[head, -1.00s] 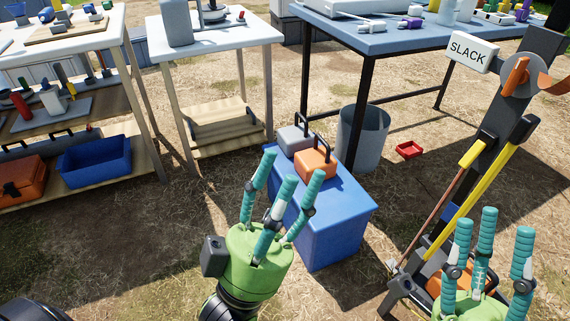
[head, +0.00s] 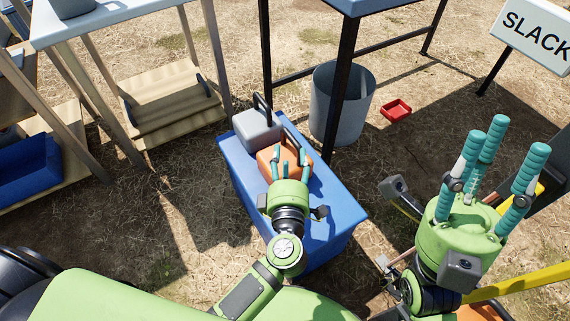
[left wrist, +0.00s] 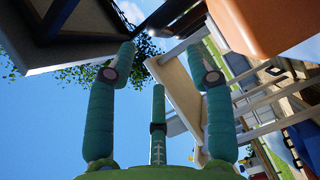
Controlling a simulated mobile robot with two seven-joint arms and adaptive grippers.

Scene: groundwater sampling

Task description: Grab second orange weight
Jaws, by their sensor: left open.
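An orange weight (head: 268,156) with a dark handle (head: 291,138) sits on a blue box (head: 237,176). A grey weight (head: 257,133) with a dark handle stands just behind it. My left gripper (head: 288,166) is open, its fingers over the orange weight in the head view and hiding part of it. In the left wrist view the open fingers (left wrist: 160,75) are empty, and the orange weight (left wrist: 268,25) is at the upper right, outside them. My right gripper (head: 497,160) is open and empty at the right. Another orange object (head: 485,312) is partly hidden below it.
A grey bin (head: 342,105) stands behind the blue box by a table leg. A red tray (head: 396,110) lies on the ground. A SLACK sign (head: 535,35) and a yellow bar (head: 525,282) are at the right. Ground left of the box is clear.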

